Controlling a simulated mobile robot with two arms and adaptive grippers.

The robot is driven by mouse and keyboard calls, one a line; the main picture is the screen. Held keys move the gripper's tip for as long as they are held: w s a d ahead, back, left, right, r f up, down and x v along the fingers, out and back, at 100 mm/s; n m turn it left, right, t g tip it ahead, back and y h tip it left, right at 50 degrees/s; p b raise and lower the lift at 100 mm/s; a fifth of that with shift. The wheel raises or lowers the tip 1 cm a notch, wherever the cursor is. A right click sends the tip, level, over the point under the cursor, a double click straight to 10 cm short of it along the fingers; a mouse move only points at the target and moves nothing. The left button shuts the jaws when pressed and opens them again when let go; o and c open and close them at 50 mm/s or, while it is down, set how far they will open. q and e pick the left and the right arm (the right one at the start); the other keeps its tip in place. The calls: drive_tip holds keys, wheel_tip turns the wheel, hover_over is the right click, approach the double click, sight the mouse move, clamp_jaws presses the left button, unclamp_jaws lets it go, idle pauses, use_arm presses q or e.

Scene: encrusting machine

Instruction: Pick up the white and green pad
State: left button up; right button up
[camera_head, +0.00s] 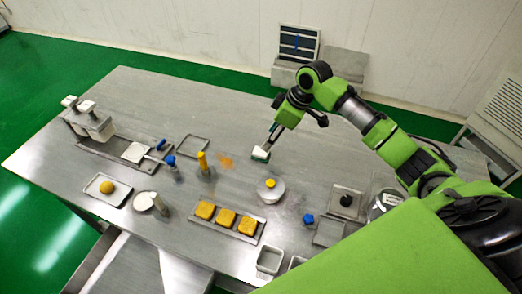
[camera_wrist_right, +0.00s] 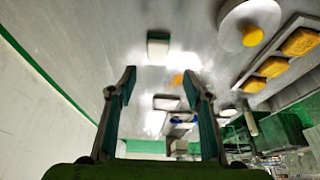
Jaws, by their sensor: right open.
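The white and green pad (camera_head: 260,154) is a small block on the metal table, right at the tips of my right gripper (camera_head: 270,138) in the head view. In the right wrist view the pad (camera_wrist_right: 158,47) shows a pale top and a dark green edge. It lies ahead of my right gripper (camera_wrist_right: 159,78), roughly in line with the gap between the fingers. The fingers are apart and nothing is between them. In the head view I cannot tell whether a finger touches the pad. My left gripper is not in view.
A round white dish with a yellow knob (camera_head: 270,190) stands nearby toward the front. A tray with yellow squares (camera_head: 238,229) lies in front of it. A yellow-topped cylinder (camera_head: 203,163) stands to the left, beside an orange patch (camera_head: 225,161). The table behind the pad is clear.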

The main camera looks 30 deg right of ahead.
sight(261, 151)
drive_tip(key=x, duration=0.2)
drive_tip(key=shift+w+a+f, duration=0.15)
drive_tip(key=shift+f, duration=0.2)
drive_tip(key=shift+w+f, duration=0.2)
drive_tip(key=shift+f, duration=0.35)
drive_tip(key=shift+w+a+f+p, duration=0.1)
drive_tip(key=shift+f+p, duration=0.2)
drive_tip(key=shift+p, duration=0.2)
drive_tip(key=p+x, duration=0.1)
drive_tip(key=x, duration=0.2)
drive_tip(key=shift+f, duration=0.2)
drive_tip(key=shift+w+f, duration=0.2)
drive_tip(key=shift+f, duration=0.2)
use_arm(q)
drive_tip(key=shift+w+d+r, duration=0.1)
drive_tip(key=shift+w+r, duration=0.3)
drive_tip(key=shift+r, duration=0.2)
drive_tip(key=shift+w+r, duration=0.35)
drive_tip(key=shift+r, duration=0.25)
use_arm(e)
drive_tip(key=shift+c, duration=0.4)
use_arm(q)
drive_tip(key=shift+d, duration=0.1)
use_arm(e)
drive_tip(key=c, duration=0.9)
